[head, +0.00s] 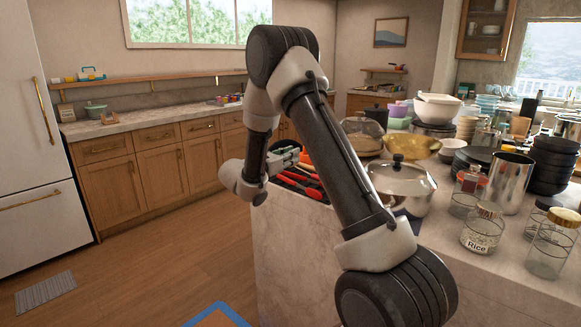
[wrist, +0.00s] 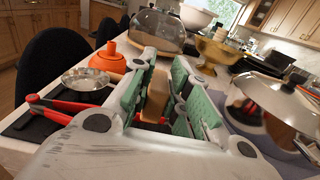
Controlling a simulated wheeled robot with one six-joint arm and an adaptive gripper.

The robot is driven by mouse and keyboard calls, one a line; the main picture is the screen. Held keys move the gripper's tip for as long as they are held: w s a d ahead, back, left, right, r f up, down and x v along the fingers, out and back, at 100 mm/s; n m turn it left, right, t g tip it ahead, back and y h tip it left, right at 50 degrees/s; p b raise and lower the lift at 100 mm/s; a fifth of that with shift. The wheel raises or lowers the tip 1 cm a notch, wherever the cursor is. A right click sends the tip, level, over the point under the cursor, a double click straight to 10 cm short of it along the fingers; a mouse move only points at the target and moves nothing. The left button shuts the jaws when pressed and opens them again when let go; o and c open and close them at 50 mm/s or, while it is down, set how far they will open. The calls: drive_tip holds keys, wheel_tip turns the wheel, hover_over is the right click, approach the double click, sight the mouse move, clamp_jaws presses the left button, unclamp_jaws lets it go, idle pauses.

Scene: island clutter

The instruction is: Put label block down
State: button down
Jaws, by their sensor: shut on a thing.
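A tan wooden block (wrist: 156,97), which I take to be the label block, is between the green pads of my gripper (wrist: 164,82) in the wrist view. The gripper is shut on it. No label can be read on it, and its lower end is hidden by the gripper. In the head view my gripper (head: 286,157) is over the near left end of the island counter (head: 310,203), above red-handled tools. The block cannot be made out there. I cannot tell whether it touches anything below.
Red-handled tools (wrist: 62,106), a metal bowl (wrist: 86,79) and an orange pot (wrist: 110,60) lie left of the gripper. A lidded steel pot (head: 400,185) stands close on the right. Glass jars (head: 482,228) and stacked dishes crowd the counter farther right.

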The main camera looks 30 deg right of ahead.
drive_tip(key=shift+f, duration=1.6)
drive_tip(key=shift+f, duration=0.6)
drive_tip(key=c, duration=1.4)
unclamp_jaws()
drive_tip(key=shift+o, duration=0.2)
drive_tip(key=shift+r, duration=0.1)
